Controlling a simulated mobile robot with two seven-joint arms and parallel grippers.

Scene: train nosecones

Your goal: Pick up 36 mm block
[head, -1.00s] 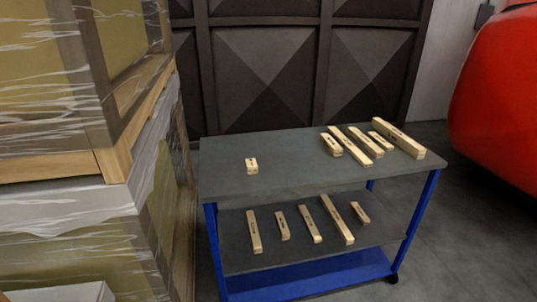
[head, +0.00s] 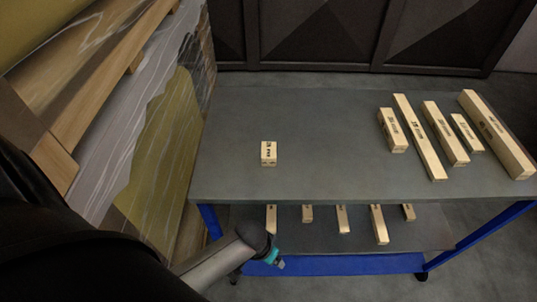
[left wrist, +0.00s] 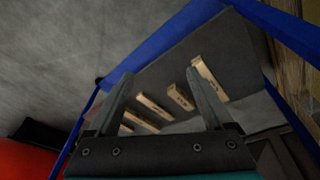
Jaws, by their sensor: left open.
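A short wooden block (head: 268,152) stands alone on the left part of the grey table top (head: 310,130); its dark print is too small to read surely. More wooden blocks of different lengths lie at the right of the top, among them a short one (head: 392,130) and a long one (head: 496,134); I cannot tell their sizes from the print. My left gripper (left wrist: 159,76) is open and empty in the left wrist view, with the lower-shelf blocks beyond its fingers. In the head view my left arm ends in front of the table, below the lone block. My right gripper is not in view.
Several wooden blocks, one of them longer (head: 379,224), lie on the lower shelf (head: 430,233). The blue frame (head: 485,236) borders the table. A wrapped crate stack (head: 165,120) stands close at the left. The table top is clear around the lone block.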

